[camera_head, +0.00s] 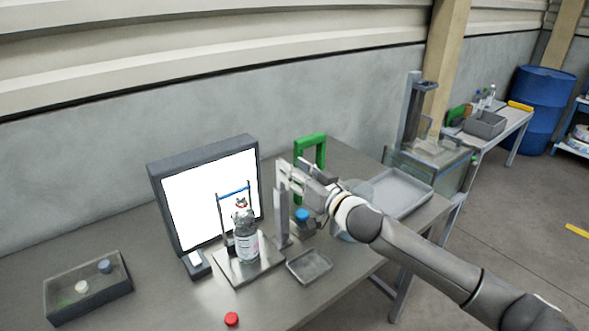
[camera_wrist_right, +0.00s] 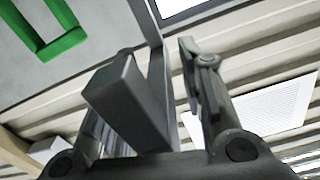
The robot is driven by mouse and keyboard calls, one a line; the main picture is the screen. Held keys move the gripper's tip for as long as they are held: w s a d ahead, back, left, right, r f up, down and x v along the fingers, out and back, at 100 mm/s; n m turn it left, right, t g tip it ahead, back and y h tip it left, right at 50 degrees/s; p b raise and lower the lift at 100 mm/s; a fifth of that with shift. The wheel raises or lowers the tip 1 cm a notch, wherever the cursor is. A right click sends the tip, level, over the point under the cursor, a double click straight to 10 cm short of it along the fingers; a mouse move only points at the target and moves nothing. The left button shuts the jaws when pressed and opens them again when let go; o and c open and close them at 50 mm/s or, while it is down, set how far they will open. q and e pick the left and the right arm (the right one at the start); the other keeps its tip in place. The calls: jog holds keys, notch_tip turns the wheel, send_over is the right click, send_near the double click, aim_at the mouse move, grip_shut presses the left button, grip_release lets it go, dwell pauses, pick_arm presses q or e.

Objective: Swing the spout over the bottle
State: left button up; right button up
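A clear bottle (camera_head: 246,243) with a white label stands upright on a steel plate (camera_head: 268,262) in front of a bright white panel. A grey upright post (camera_head: 281,218) stands just right of it. My right gripper (camera_head: 286,178) is at the top of this post, right of and above the bottle. In the right wrist view a dark grey bar (camera_wrist_right: 128,100), perhaps the spout, lies between the two fingers of the right gripper (camera_wrist_right: 145,85). A gap shows between the bar and the right finger. The spout's outlet cannot be made out. My left gripper is not in view.
The framed white panel (camera_head: 200,195) stands behind the bottle. A small tray (camera_head: 310,266), a blue-topped item (camera_head: 302,215) and a green frame (camera_head: 311,142) are near my right arm. A red cap (camera_head: 231,319) lies at the front; a clear box (camera_head: 88,290) is left.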

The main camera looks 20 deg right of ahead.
jog(key=shift+w, duration=0.15)
grip_shut()
dwell(0.5)
